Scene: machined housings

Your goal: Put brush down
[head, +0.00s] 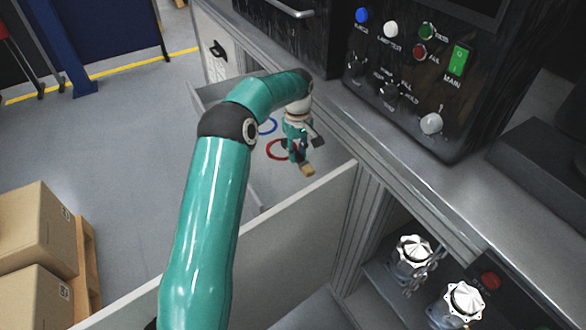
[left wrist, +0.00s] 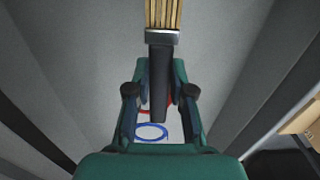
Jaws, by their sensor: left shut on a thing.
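The brush (head: 307,170) has tan bristles, a metal band and a dark handle. In the left wrist view the brush (left wrist: 162,38) points its bristles to the top of the picture. My left gripper (head: 301,148) is shut on its dark handle, which runs between the fingers (left wrist: 160,95). The gripper and brush are inside the outline of an open grey drawer (head: 300,218). I cannot tell whether the brush touches the drawer floor. My right gripper is not in view.
A red ring (head: 277,149) and a blue ring (head: 268,126) lie in the drawer beside the gripper. A control panel (head: 400,75) stands above the bench at right. Metal parts (head: 412,252) sit on a lower shelf. Cardboard boxes (head: 35,232) stand at left.

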